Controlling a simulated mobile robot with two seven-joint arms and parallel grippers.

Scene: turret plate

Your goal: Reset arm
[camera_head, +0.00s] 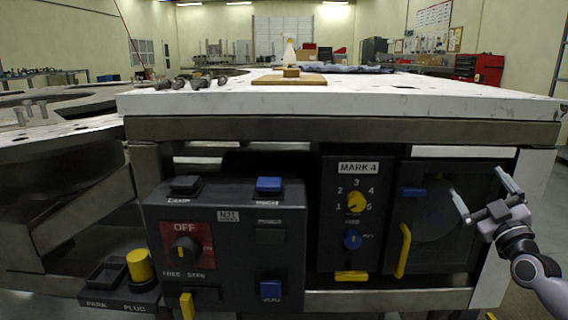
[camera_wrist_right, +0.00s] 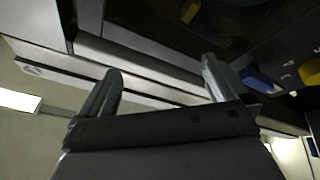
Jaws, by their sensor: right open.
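My right gripper (camera_head: 484,194) is at the right of the head view, in front of the right end of the workbench. Its two fingers are apart with nothing between them. In the right wrist view the gripper (camera_wrist_right: 160,82) also shows open and empty, its fingers pointing toward the panel and bench edge. My right arm (camera_head: 535,270) comes in from the lower right. My left gripper is in neither view.
The white bench top (camera_head: 420,98) has a wooden board (camera_head: 289,80), a spray bottle (camera_head: 290,52) and several metal parts. Below are the N21 control box (camera_head: 228,215), the MARK 4 dial panel (camera_head: 355,260) and a dark door with a yellow handle (camera_head: 403,250). A yellow plug (camera_head: 139,265) stands lower left.

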